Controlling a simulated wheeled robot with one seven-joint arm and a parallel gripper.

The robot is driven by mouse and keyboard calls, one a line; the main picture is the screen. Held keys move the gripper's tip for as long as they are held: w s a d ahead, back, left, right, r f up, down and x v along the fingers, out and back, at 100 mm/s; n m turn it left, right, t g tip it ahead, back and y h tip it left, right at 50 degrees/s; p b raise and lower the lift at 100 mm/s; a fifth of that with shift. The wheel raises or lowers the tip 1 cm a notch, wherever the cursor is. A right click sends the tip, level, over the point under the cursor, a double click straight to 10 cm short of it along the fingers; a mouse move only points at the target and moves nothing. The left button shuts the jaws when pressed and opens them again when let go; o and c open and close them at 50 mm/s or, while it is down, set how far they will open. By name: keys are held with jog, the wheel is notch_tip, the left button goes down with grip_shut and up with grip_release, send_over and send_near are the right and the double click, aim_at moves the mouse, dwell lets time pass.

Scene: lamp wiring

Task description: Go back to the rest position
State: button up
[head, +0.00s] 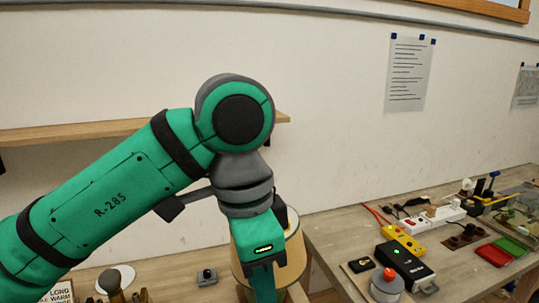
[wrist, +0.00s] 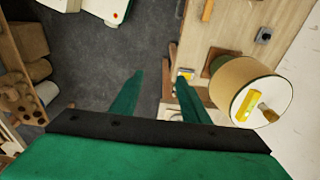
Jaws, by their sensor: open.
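My gripper shows in the wrist view (wrist: 158,90) with its two green fingers apart and nothing between them. It points down over the gap between the grey floor and a wooden bench edge. In the head view my green arm reaches in from the left and bends down, with the wrist in front of a beige lamp shade (head: 294,246). The fingertips are cut off at the bottom of that view. The shade (wrist: 238,85) also shows in the wrist view, to the right of the fingers, with a yellow block and a brush on its pale end. The arm hides part of the shade.
A workbench (head: 335,228) on the right holds a yellow multimeter (head: 402,241), a black box with a green light (head: 404,264), a red-topped button (head: 388,280) and a white power strip (head: 434,218). A wooden shelf (head: 80,131) runs along the wall behind my arm. Open floor (wrist: 95,60) shows left of the fingers.

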jog(key=w+d+f+n+t+h, duration=0.2)
jog(key=w+d+f+t+h, duration=0.1)
jog(key=w+d+h, duration=0.45)
jog(key=w+d+f+n+t+h, duration=0.2)
jog(key=w+d+f+t+h, duration=0.15)
jog(key=w+d+h, duration=0.35)
notch_tip(320, 180, down, 14)
jog(key=w+a+n+t+y, duration=0.2)
jog(key=w+n+t+y, duration=0.15)
jog(key=n+t, duration=0.7)
jog(key=s+a+f+n+y, duration=0.3)
jog(key=s+f+y, duration=0.2)
jog(key=s+f, duration=0.4)
jog(key=s+a+f+n+y, duration=0.3)
jog(key=s+f+y, duration=0.3)
jog(key=f, duration=0.5)
jog(key=s+a+f+m+g, duration=0.1)
jog(key=s+a+m, duration=0.1)
jog(key=s, duration=1)
jog(key=s+a+f+m+g+y, duration=0.1)
jog(key=s+a+m, duration=0.2)
jog(key=s, duration=0.9)
jog(key=shift+s+f+m, duration=0.3)
jog(key=shift+f+m, duration=0.05)
jog(key=shift+m, duration=0.2)
